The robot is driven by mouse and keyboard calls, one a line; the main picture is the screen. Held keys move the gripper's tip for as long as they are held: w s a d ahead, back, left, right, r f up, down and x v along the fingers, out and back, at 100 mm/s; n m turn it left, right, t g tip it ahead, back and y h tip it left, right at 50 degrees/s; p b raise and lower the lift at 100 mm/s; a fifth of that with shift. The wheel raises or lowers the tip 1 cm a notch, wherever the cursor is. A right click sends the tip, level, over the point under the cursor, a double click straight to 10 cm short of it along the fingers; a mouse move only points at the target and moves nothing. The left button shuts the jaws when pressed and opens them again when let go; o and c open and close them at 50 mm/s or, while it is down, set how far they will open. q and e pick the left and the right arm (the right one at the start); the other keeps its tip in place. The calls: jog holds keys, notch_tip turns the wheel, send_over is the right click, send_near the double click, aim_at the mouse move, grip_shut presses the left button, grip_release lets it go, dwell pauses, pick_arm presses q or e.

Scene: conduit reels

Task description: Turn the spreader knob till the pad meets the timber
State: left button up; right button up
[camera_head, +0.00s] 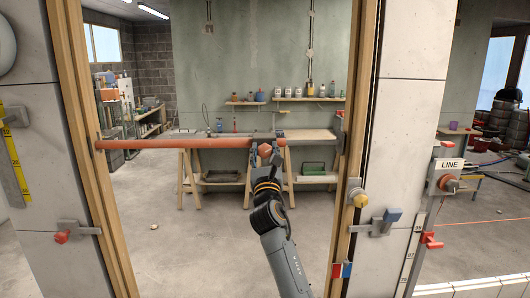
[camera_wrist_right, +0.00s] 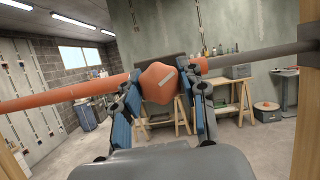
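The spreader is an orange tube (camera_head: 180,144) lying across the opening between two timbers. Its left end is at the left timber (camera_head: 82,150). An orange six-sided knob (camera_wrist_right: 158,83) with a pale mark sits at the tube's right end. A grey rod (camera_wrist_right: 250,54) runs on from it to a grey pad (camera_head: 339,131) beside the right timber (camera_head: 357,130). I cannot tell whether pad and timber touch. My right gripper (camera_head: 266,147) is at the knob; in the wrist view its blue-padded fingers (camera_wrist_right: 162,86) are closed on either side of it. My left gripper is not in view.
A yellow-knobbed clamp (camera_head: 359,198) and a red-tipped clamp (camera_head: 65,236) sit on the frame's sides. A LINE box (camera_head: 446,178) is on the right wall. Trestle tables (camera_head: 225,180) stand behind the opening. The floor between is mostly clear.

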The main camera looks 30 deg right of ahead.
jog(key=c, duration=0.5)
jog(key=shift+c, duration=0.2)
